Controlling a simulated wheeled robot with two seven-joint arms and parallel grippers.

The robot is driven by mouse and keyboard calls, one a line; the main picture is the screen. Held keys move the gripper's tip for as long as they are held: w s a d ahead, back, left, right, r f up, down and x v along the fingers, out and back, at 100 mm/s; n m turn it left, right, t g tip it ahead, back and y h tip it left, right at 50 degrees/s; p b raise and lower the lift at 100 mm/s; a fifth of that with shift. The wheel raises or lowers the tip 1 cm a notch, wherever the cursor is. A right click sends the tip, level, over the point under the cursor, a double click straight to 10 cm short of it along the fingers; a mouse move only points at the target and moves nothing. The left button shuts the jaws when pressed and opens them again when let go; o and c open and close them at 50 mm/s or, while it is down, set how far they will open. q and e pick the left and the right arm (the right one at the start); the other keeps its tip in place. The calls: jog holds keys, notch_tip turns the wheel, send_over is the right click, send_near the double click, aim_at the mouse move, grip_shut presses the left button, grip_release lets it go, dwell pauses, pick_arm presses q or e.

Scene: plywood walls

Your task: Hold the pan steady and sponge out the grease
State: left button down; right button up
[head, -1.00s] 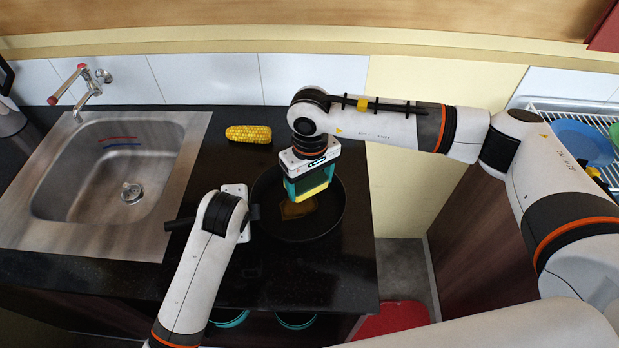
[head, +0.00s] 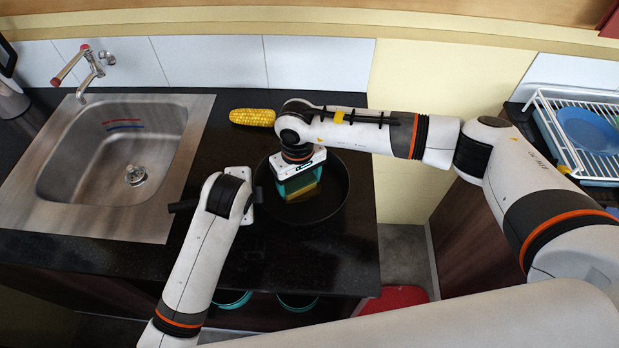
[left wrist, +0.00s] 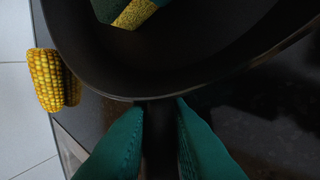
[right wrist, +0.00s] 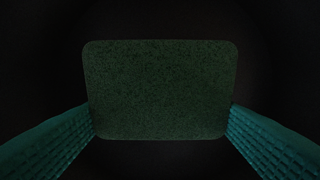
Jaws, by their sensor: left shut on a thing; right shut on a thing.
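The black pan (head: 335,207) rests on the dark counter. My left gripper (left wrist: 160,112) is shut on the pan's handle (left wrist: 158,140), close to the pan's wall. In the head view my left arm mostly hides the handle. My right gripper (head: 300,186) points down into the pan and is shut on the sponge (right wrist: 160,90), which has a dark green face and a yellow layer. The sponge is low over the pan's floor; I cannot tell whether it touches. Its corner also shows in the left wrist view (left wrist: 135,14). I cannot make out the grease clearly beneath it.
A corn cob (head: 252,117) lies on the counter behind the pan. A steel sink (head: 120,160) with a tap is at the left. A white dish rack (head: 560,140) with a blue plate stands at the right. The counter's front edge is close to the pan.

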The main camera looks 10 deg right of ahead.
aim_at(313, 200)
jog(key=shift+a, duration=0.1)
jog(key=shift+s+d, duration=0.2)
jog(key=shift+d, duration=0.6)
jog(key=shift+s+d, duration=0.15)
jog(key=shift+d, duration=0.6)
jog(key=shift+s, duration=0.3)
jog(key=shift+s+a, duration=0.15)
jog(key=shift+s, duration=0.55)
jog(key=shift+s+a, duration=0.2)
jog(key=shift+a, duration=0.05)
jog(key=shift+w+a, duration=0.2)
jog(key=shift+a, duration=0.55)
jog(key=shift+w+a, duration=0.2)
jog(key=shift+a, duration=0.55)
jog(key=shift+d+r, duration=0.1)
jog(key=d, duration=0.3)
jog(key=shift+s+d, duration=0.1)
jog(key=shift+s, duration=0.25)
notch_tip(313, 200, up, 8)
